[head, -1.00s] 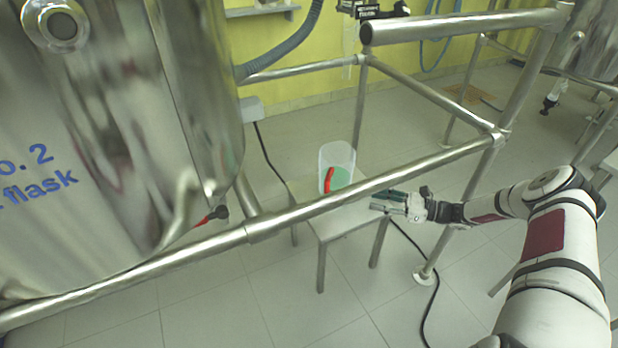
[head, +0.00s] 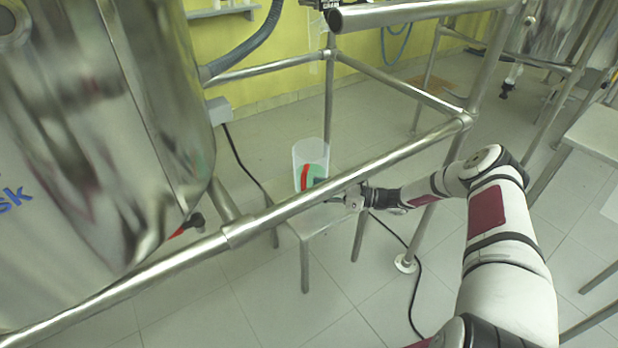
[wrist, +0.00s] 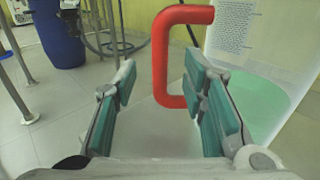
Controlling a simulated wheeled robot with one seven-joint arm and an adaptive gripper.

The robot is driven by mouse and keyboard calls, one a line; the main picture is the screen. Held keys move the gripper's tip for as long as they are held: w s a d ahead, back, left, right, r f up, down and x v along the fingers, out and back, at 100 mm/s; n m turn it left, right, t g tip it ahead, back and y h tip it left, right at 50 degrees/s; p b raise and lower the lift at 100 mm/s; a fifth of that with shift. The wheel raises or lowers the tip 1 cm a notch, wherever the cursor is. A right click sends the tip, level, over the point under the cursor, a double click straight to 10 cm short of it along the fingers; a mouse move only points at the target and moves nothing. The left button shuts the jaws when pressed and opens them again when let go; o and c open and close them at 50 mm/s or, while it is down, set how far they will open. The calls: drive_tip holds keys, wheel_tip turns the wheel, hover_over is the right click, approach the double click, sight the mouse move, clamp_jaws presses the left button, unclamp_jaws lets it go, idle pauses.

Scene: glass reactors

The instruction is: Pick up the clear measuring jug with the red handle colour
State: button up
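The clear measuring jug (head: 311,157) stands upright on a small grey stool (head: 318,222), with green at its lower part. Its red handle (head: 305,177) faces my side. In the wrist view the red handle (wrist: 160,62) is large and close, and the clear jug body (wrist: 262,62) fills the right side. My gripper (wrist: 160,105) is open, with teal pads on both fingers. The handle's lower part reaches between the fingers, nearer the right finger. In the head view my gripper (head: 338,197) is beside the jug, partly hidden behind the steel rail.
A steel frame rail (head: 300,198) crosses in front of the stool. A large polished vessel (head: 110,130) stands at the left. A black cable (head: 243,165) runs down behind the stool. A blue drum (wrist: 57,35) stands in the wrist view's background.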

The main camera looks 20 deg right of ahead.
drive_tip(key=x, duration=0.3)
drive_tip(key=shift+w+a+f+b, duration=0.1)
drive_tip(key=shift+w+a+b, duration=0.05)
drive_tip(key=shift+a+b, duration=0.25)
drive_tip(key=shift+c, duration=0.4)
clamp_jaws()
